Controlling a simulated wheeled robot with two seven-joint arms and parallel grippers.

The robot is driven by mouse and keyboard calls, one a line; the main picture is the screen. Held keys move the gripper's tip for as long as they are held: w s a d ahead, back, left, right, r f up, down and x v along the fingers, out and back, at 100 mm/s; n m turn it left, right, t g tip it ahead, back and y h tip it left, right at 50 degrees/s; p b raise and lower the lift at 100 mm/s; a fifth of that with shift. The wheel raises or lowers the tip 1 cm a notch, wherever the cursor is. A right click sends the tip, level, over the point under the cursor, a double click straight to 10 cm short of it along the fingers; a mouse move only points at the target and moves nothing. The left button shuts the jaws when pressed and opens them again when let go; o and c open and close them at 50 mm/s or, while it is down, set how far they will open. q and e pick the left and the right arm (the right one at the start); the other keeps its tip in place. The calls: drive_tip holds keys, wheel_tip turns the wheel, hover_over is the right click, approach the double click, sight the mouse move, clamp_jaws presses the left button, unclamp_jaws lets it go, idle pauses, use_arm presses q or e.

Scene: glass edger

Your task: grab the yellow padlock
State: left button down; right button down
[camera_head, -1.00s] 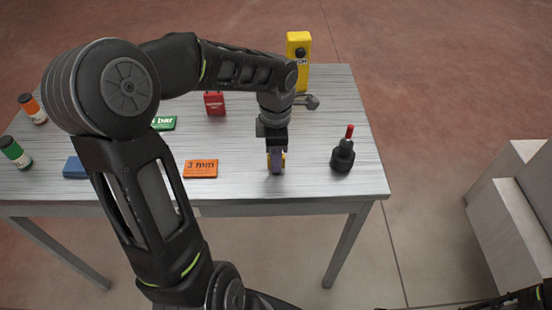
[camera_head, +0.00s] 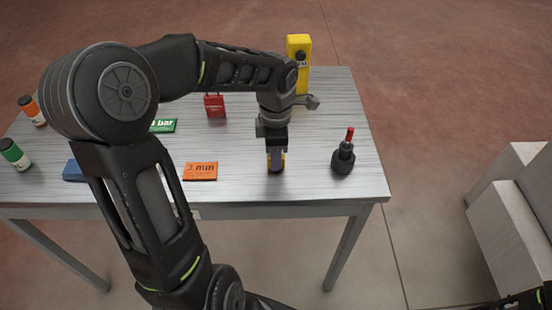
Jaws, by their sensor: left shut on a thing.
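My left gripper (camera_head: 276,160) points down over the front middle of the table in the head view. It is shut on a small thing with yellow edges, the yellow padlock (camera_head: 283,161). The fingers hide most of the padlock, and its shackle cannot be made out. It is at or just above the table top; I cannot tell if it touches. My right gripper is not in view; only a dark part of my right arm shows at the bottom right corner.
On the metal table (camera_head: 330,110) are a red padlock (camera_head: 215,106), a green block (camera_head: 163,126), an orange "3 mm" block (camera_head: 201,171), a blue block (camera_head: 73,171), a black red-tipped tool (camera_head: 344,155), two bottles (camera_head: 14,153) and a yellow box (camera_head: 300,55) behind.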

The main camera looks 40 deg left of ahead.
use_arm(q)
wheel_tip(320, 180, up, 9)
drive_tip(key=shift+r, duration=0.15)
idle(0.8)
